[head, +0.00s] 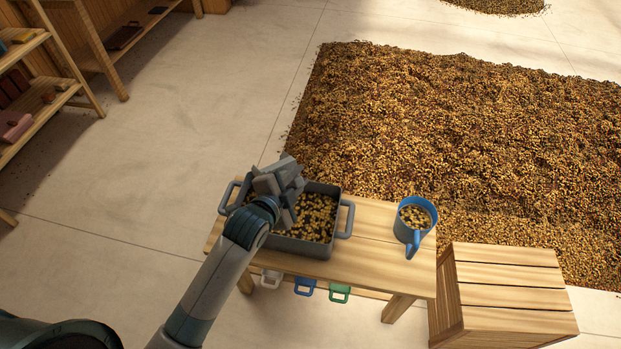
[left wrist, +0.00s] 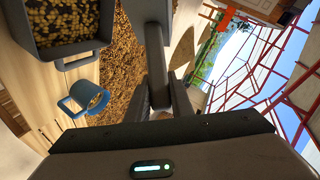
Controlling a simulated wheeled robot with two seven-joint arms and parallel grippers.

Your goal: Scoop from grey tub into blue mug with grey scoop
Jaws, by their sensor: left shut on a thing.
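The grey tub (head: 272,244) stands on a small wooden table and holds a layer of brown and yellow beans. It also shows in the left wrist view (left wrist: 60,50). The blue mug (head: 403,234) stands upright to its right with beans inside; it also shows in the left wrist view (left wrist: 82,88). My left gripper (head: 283,188) is above the tub's left part. In the left wrist view my left gripper (left wrist: 162,105) is shut on the grey scoop (left wrist: 148,12). The scoop's contents are hidden. My right gripper is out of view.
The wooden table (head: 372,222) has bare room between tub and mug. White, blue and green handles (head: 305,287) show below its front edge. A slatted wooden crate (head: 505,290) stands at right. A large bed of beans (head: 460,130) lies behind, and shelves (head: 45,90) stand at left.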

